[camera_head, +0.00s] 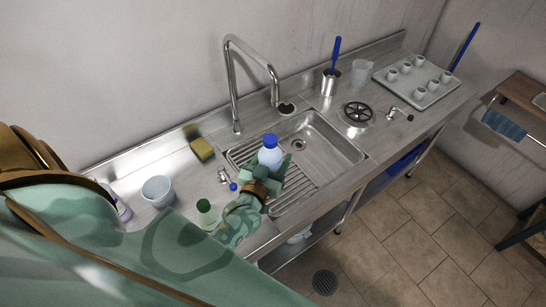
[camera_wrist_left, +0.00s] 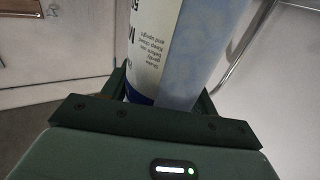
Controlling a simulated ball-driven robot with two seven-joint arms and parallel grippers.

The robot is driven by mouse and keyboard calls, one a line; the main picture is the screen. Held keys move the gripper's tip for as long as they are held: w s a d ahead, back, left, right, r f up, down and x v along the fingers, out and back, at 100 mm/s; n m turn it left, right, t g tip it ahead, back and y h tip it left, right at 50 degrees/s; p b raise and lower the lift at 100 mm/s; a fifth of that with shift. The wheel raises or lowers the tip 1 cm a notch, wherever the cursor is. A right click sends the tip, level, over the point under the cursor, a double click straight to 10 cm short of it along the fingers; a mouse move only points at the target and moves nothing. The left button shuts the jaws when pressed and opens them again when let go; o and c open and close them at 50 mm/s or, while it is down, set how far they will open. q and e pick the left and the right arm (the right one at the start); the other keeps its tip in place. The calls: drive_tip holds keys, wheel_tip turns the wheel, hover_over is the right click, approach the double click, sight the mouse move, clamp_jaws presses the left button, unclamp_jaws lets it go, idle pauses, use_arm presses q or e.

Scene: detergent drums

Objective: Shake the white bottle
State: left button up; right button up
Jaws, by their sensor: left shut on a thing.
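The white bottle (camera_head: 270,156) has a blue cap and stands roughly upright in my left gripper (camera_head: 272,174), above the ribbed drainer part of the sink. The left gripper is shut on it, with its fingers around the lower part. In the left wrist view the bottle (camera_wrist_left: 178,50) fills the space between the fingers and shows a printed label and a pale blue side. The bottle's base is hidden by the gripper. My right gripper is not in view.
A steel sink (camera_head: 335,150) with a tall tap (camera_head: 232,85) lies behind the bottle. A yellow sponge (camera_head: 202,149), a white cup (camera_head: 158,190) and a green-capped bottle (camera_head: 207,212) stand to the left. A tray (camera_head: 405,75) of white cups is at the far right.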

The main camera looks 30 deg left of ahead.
sight(270, 152)
use_arm(q)
wheel_tip(270, 152, up, 7)
drive_tip(key=p, duration=0.6)
drive_tip(key=shift+r, duration=0.15)
wheel_tip(270, 152, up, 7)
drive_tip(key=shift+f, duration=0.1)
drive_tip(key=f, duration=0.7)
drive_tip(key=shift+s+d, duration=0.15)
drive_tip(key=shift+d, duration=0.05)
drive_tip(key=shift+a+r, duration=0.1)
drive_tip(key=shift+r, duration=3.05)
wheel_tip(270, 152, down, 7)
drive_tip(key=shift+r, duration=0.25)
